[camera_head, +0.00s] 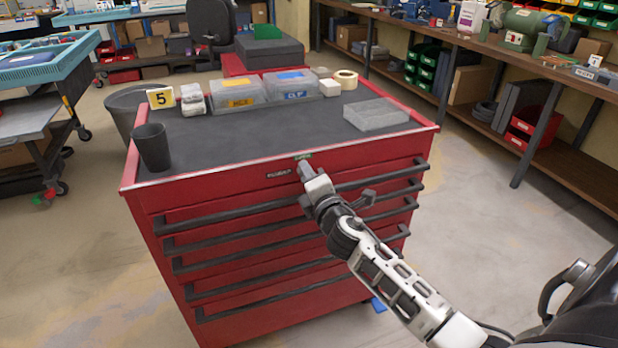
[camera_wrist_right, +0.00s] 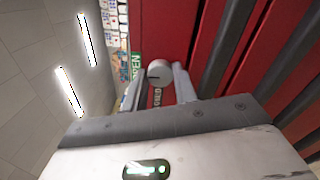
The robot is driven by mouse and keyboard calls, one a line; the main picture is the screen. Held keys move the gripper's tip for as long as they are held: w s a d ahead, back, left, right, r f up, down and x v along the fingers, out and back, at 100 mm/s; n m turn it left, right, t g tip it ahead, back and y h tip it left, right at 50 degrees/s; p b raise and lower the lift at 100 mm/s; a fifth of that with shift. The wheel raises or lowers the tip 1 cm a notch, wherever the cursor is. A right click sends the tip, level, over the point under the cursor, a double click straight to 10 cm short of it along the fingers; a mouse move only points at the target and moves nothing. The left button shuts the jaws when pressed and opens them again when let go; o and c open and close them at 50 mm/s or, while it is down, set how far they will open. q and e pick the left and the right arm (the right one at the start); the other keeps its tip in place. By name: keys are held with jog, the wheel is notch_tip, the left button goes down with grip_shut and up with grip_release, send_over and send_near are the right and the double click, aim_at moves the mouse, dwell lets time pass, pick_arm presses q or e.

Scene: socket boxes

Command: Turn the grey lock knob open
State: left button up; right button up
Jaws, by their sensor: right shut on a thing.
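The grey lock knob (camera_wrist_right: 159,72) sits on the red front of the tool cabinet (camera_head: 240,182), beside a green label (camera_wrist_right: 136,66). It is round, with a short dark slot on its face. My right gripper (camera_wrist_right: 157,86) has one finger on each side of the knob and is shut on it. In the head view my right gripper (camera_head: 305,169) is at the cabinet's upper front, just below the green label, and covers the knob. My left gripper is not in view.
Drawer handles (camera_head: 240,208) stick out below my right gripper. On the cabinet top stand a black cup (camera_head: 152,147), a yellow "5" sign (camera_head: 160,97), labelled bins (camera_head: 238,93), a tape roll (camera_head: 346,79) and a clear box (camera_head: 375,114). The floor to the right is clear.

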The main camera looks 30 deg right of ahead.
jog(key=shift+m, duration=0.5)
jog(key=o, duration=1)
